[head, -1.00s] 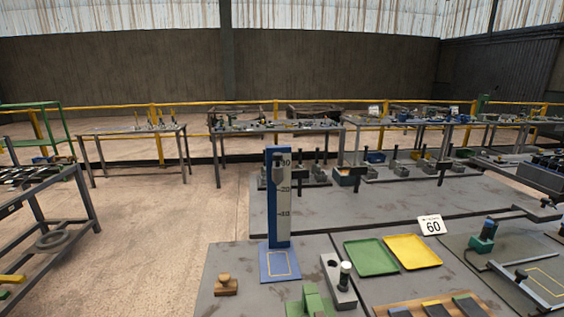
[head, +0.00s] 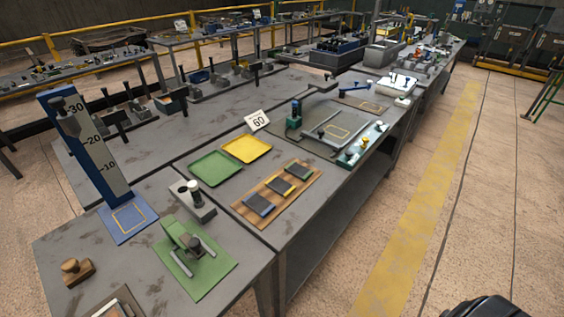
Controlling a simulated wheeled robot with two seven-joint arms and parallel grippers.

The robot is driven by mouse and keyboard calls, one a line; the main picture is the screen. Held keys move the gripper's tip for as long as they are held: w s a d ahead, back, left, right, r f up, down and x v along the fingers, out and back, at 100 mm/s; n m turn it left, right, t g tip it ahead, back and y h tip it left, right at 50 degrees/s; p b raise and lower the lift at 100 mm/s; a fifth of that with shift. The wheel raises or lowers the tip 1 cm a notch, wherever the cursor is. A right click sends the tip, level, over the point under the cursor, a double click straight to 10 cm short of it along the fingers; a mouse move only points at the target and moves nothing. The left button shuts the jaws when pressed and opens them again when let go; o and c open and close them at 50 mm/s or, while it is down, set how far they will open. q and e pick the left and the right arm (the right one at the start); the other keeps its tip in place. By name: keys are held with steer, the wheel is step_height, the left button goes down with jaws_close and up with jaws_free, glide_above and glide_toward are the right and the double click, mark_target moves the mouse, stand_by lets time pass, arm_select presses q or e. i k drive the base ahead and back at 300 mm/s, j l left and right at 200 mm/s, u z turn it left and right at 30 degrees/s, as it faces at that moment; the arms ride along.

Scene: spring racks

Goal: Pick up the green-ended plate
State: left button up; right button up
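Three dark plates lie side by side on a wooden board (head: 243,209) near the table's right edge. The far plate (head: 298,171) appears to be the green-ended one. The middle plate (head: 279,187) looks yellow-ended, and the near plate (head: 259,205) has a blue end. The end colours are small and hard to make out. Neither of my grippers shows in the head view. A dark rounded part at the bottom right corner is cut off by the frame.
Green (head: 215,168) and yellow (head: 246,149) trays lie behind the board, with a "60" card (head: 257,121) beyond. A green fixture (head: 193,245) and a blue height gauge (head: 90,150) stand left. The floor right of the table is open.

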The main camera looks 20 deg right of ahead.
mark_target(298, 171)
steer(key=l+u, duration=1.15)
steer(key=l, duration=0.2)
